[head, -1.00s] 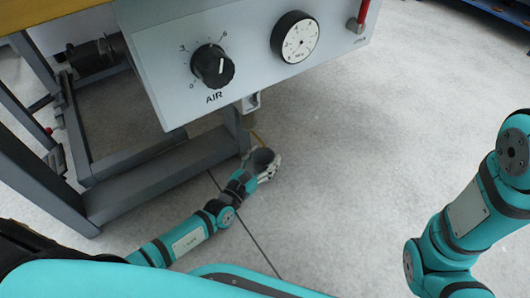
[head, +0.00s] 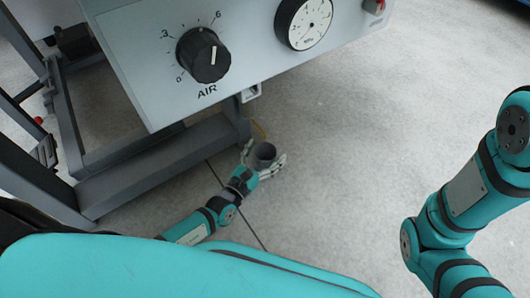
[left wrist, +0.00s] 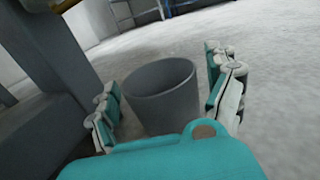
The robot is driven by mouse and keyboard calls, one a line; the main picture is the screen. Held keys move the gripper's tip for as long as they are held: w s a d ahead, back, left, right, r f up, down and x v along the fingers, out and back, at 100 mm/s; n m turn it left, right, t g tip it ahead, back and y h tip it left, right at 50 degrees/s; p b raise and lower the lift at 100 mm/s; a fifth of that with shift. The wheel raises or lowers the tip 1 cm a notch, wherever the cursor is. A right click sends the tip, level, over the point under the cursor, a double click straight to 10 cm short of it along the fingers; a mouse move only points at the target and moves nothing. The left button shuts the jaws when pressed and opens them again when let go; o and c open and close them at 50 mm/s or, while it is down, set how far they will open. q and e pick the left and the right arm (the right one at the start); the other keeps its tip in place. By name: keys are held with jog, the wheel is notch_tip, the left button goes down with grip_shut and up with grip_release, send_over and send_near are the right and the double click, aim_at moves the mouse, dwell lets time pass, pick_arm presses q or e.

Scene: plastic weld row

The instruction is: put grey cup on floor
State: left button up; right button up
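The grey cup (head: 263,156) is low over or on the floor beside the grey frame's foot; I cannot tell contact because its base is hidden. In the left wrist view the cup (left wrist: 163,92) looks upright and empty, its lower part hidden behind my teal palm. My left gripper (head: 263,158) has its fingers spread on both sides of the cup. In the left wrist view the left gripper (left wrist: 166,95) shows a clear gap between the right finger and the cup. My right gripper is out of view; only the right arm's links show.
A grey panel (head: 150,75) with an AIR knob (head: 204,55) and a gauge (head: 303,22) overhangs the left arm. Dark grey frame legs (head: 160,160) stand left of the cup. The pale floor (head: 350,170) to the right is clear.

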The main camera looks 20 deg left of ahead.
pick_arm(q)
jog(key=shift+r, duration=0.2)
jog(key=shift+s+a+p, duration=0.1)
jog(key=shift+s+p, duration=0.25)
jog(key=shift+p, duration=0.1)
jog(key=p+v, duration=0.4)
jog(key=v, duration=0.6)
jog(key=shift+s, duration=0.3)
jog(key=shift+s+a, duration=0.15)
jog(key=shift+s, duration=0.2)
